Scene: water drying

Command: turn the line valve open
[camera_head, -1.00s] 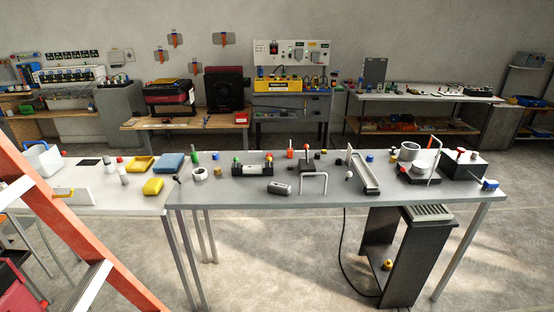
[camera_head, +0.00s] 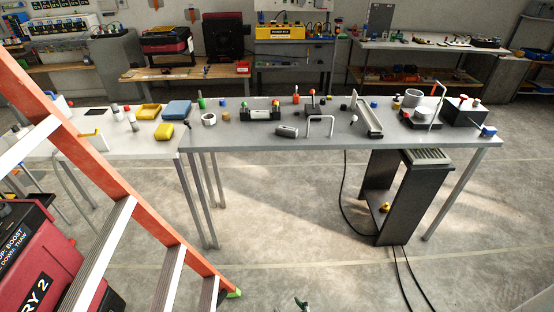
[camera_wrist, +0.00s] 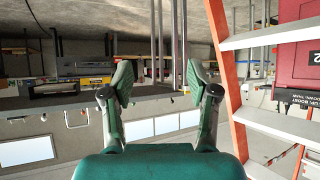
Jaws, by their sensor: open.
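I cannot tell for certain which part is the line valve. A small yellow fitting (camera_head: 384,208) sits low inside a dark open stand (camera_head: 405,200) under the right part of the grey table. A blue-handled part (camera_head: 487,131) lies at the table's right end; its details are too small to read. My gripper (camera_wrist: 158,82) is open and empty in the wrist view, its two green-padded fingers spread apart. It touches nothing that I can see. A small green tip, seemingly mine, shows at the bottom edge of the head view.
An orange ladder (camera_head: 120,190) stands at the left, near a red machine (camera_head: 50,260). The grey table (camera_head: 250,141) carries several small parts, a wire arch and a black box (camera_head: 462,113). Black cables run down to the floor. The floor in front is mostly clear.

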